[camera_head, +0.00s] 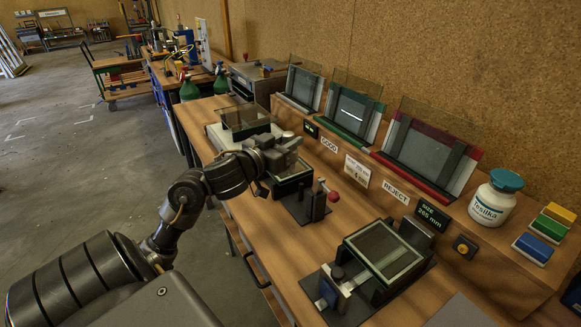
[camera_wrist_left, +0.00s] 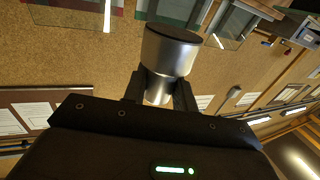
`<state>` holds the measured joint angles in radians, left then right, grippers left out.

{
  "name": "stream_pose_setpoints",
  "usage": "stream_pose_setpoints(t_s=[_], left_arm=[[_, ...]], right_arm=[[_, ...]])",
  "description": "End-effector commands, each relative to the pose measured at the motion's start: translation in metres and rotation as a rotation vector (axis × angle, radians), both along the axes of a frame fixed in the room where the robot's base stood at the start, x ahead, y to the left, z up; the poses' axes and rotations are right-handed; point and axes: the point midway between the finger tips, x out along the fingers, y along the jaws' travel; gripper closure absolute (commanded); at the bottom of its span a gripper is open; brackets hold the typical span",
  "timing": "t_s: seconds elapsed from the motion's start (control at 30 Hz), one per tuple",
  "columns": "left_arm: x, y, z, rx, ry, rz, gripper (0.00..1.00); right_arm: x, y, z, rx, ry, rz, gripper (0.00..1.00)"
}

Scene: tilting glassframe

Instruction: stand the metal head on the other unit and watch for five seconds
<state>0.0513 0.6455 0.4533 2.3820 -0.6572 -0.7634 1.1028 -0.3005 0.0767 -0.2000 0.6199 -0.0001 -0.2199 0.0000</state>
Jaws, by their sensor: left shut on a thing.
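My left gripper (camera_head: 278,158) is shut on the metal head (camera_wrist_left: 168,52), a short silver cylinder with a narrower neck between the fingers in the left wrist view. In the head view the gripper is over the middle glass-topped unit (camera_head: 296,183) and hides part of it. I cannot tell whether the head touches that unit. Another glass-framed unit (camera_head: 384,250) stands nearer at the right, its glass lying flat and clear. My right gripper is not in view.
A third glass-topped unit (camera_head: 245,119) stands farther back. A wooden ledge along the wall carries a green rack (camera_head: 352,112), a red rack (camera_head: 428,155), a white jar (camera_head: 496,198) and coloured blocks (camera_head: 545,233). A red-knobbed lever (camera_head: 333,197) sticks up beside the middle unit.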

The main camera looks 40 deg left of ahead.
Motion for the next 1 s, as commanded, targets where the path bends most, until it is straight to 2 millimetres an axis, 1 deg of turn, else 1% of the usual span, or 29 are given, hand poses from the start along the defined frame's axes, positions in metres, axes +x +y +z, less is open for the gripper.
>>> stream_pose_setpoints(t_s=[0.07,0.2,0.37,0.4,0.5,0.63,0.73,0.93,1.0], left_arm=[[0.009,0.008,-0.007,-0.006,-0.001,0.003,1.00],[0.036,0.031,-0.022,-0.010,-0.002,0.004,1.00],[0.068,0.057,-0.039,-0.008,-0.002,0.003,1.00],[0.073,0.061,-0.050,-0.009,0.001,0.001,1.00],[0.085,0.071,-0.068,-0.007,0.000,0.001,1.00],[0.095,0.079,-0.083,-0.004,-0.001,0.001,1.00],[0.099,0.082,-0.089,-0.002,-0.002,0.000,1.00],[0.101,0.084,-0.093,-0.002,-0.003,-0.001,1.00],[0.105,0.087,-0.101,-0.003,0.000,0.000,1.00]], right_arm=[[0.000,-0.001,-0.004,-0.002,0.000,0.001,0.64],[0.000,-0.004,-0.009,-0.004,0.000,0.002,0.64],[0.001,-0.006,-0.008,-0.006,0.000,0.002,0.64],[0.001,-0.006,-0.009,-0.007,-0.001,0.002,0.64],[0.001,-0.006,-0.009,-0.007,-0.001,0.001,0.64],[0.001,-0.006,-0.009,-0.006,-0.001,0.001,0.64],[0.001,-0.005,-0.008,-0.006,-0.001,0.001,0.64],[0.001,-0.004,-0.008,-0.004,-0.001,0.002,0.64],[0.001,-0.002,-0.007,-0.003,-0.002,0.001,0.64]])
